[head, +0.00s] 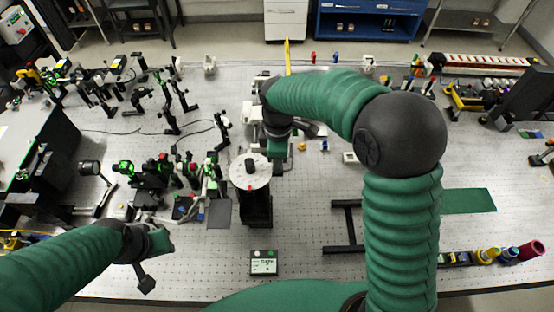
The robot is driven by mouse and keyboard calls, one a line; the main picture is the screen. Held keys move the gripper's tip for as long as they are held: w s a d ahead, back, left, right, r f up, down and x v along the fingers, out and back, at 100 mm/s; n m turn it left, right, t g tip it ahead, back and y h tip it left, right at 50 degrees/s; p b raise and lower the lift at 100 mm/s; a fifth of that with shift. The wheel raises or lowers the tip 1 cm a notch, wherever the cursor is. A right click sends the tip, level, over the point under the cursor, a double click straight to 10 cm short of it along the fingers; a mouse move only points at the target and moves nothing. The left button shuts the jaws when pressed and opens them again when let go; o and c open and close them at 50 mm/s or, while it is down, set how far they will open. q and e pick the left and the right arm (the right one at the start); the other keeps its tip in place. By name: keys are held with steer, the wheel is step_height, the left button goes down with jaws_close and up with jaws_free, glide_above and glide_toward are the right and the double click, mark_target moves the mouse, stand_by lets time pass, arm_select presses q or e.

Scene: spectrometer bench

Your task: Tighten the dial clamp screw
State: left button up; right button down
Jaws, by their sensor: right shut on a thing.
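The white round dial (250,171) with a black knob in its middle sits on top of a black stand (257,208) near the middle of the bench. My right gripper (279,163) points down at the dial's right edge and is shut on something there. I take this to be the clamp screw, but the gripper hides it. My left gripper (156,260) is low over the bench at the front left, away from the dial. Its fingers are too small and dark to tell if they are open.
A small display box (264,263) stands in front of the dial stand. Crowded optical mounts (160,180) stand close on the left. A black frame (346,228) lies to the right. Bare perforated bench shows between the display box and that frame.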

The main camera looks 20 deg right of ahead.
steer(key=m, duration=0.7)
steer(key=shift+w+r, duration=0.1)
steer(key=m, duration=0.4)
steer(key=shift+p, duration=0.35)
steer(key=shift+m, duration=1.5)
steer(key=c, duration=1.4)
jaws_free()
